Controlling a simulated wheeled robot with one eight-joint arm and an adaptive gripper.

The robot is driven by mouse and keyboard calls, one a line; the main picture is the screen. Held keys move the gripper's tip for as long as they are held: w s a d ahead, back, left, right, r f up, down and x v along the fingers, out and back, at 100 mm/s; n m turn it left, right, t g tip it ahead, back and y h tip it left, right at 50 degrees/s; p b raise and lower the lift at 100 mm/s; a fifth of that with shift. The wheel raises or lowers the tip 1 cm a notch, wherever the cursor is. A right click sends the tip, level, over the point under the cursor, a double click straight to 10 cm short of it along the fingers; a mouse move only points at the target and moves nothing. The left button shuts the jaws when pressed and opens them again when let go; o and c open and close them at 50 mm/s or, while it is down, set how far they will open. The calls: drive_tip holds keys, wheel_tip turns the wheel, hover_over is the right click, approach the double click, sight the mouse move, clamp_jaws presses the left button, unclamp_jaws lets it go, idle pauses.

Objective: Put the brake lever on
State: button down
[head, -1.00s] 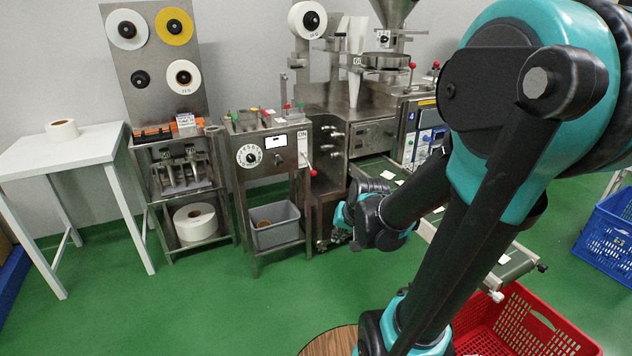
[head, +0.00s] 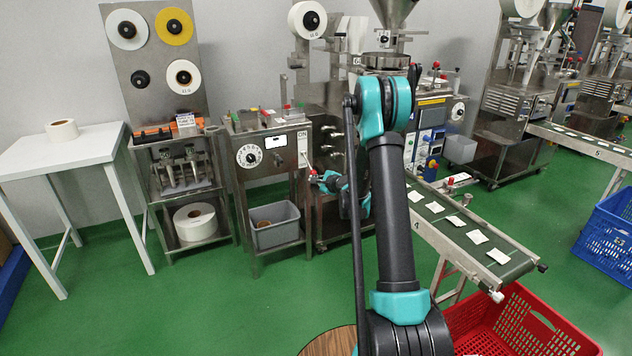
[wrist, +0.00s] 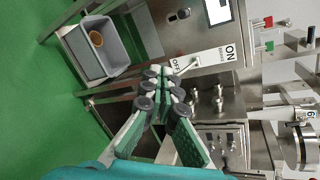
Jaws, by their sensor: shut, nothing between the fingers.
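The brake lever (head: 306,160) is on the right side of the machine cabinet, beside a white ON plate (head: 303,143), and slants down to a red knob (head: 312,173). The wrist view shows the lever's silver rod (wrist: 189,67) near the OFF end of the plate (wrist: 214,55). My gripper (head: 320,178) is at the knob's height, close to it in the picture. In the wrist view my gripper (wrist: 162,76) is shut and empty, its fingertips overlapping the lever's lower end and hiding the knob. I cannot tell whether they touch.
A grey bin (head: 274,226) sits on the cabinet's low shelf. Metal fittings (wrist: 219,98) on the neighbouring machine are close to the right of my fingers in the wrist view. A conveyor (head: 465,232) and red crate (head: 515,325) are to the right. Green floor is clear at front left.

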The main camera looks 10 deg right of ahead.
drive_tip(key=w+d+f+m+t+h, duration=0.1)
drive_tip(key=w+d+f+m+t, duration=0.1)
drive_tip(key=w+d+f+m, duration=0.1)
drive_tip(key=w+d+f+m+t, duration=0.1)
drive_tip(key=w+d+f+m, duration=0.2)
drive_tip(key=w+f+m, duration=0.3)
wheel_tip(320, 180, down, 4)
drive_tip(key=shift+f+m+t+h, duration=0.25)
drive_tip(key=shift+m+t+h, duration=0.15)
drive_tip(key=shift+m, duration=0.5)
drive_tip(key=w+a+r, duration=0.3)
drive_tip(key=w, duration=0.5)
drive_tip(key=shift+w, duration=0.25)
drive_tip(key=shift+d, duration=0.1)
